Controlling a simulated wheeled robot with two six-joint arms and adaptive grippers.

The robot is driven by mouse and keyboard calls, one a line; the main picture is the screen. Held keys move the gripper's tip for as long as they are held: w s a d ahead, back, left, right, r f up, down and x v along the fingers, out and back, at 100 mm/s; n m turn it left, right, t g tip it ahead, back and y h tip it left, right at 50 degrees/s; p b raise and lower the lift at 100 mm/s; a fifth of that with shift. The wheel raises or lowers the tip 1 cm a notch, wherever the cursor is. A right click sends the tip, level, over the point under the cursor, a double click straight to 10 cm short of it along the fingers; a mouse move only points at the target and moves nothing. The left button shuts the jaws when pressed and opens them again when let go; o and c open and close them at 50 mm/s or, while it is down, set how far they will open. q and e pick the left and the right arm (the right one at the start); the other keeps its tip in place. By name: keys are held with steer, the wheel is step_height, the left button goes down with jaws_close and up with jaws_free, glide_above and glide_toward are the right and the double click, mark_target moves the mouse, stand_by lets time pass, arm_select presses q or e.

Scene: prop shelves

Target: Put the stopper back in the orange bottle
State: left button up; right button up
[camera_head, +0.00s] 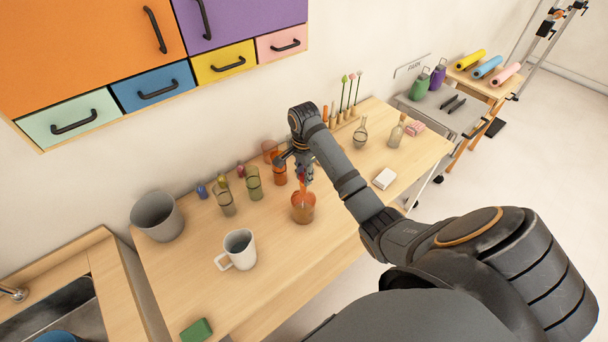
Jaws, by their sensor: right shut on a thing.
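An orange see-through bottle (303,210) stands on the wooden table, in front of a row of coloured glass vessels. My right gripper (301,174) points down right above it, shut on a small red-orange piece (302,183) that looks like the stopper. The piece is over the bottle's mouth, and I cannot tell whether it touches the neck or sits in it. The gripper partly hides it. An orange cylinder (279,175) stands just behind and left of the gripper. My left gripper is not in view.
Green (254,185) and pale olive (226,203) glass vessels stand left of the gripper. A white mug (238,250), a grey bin (157,215) and a green block (196,331) lie further left. Clear flasks (360,138) and a white block (384,179) are right. The front middle table is clear.

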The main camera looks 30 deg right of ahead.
steer(key=shift+f, duration=0.35)
stand_by(0.3)
steer(key=o, duration=0.8)
steer(key=shift+r, duration=0.1)
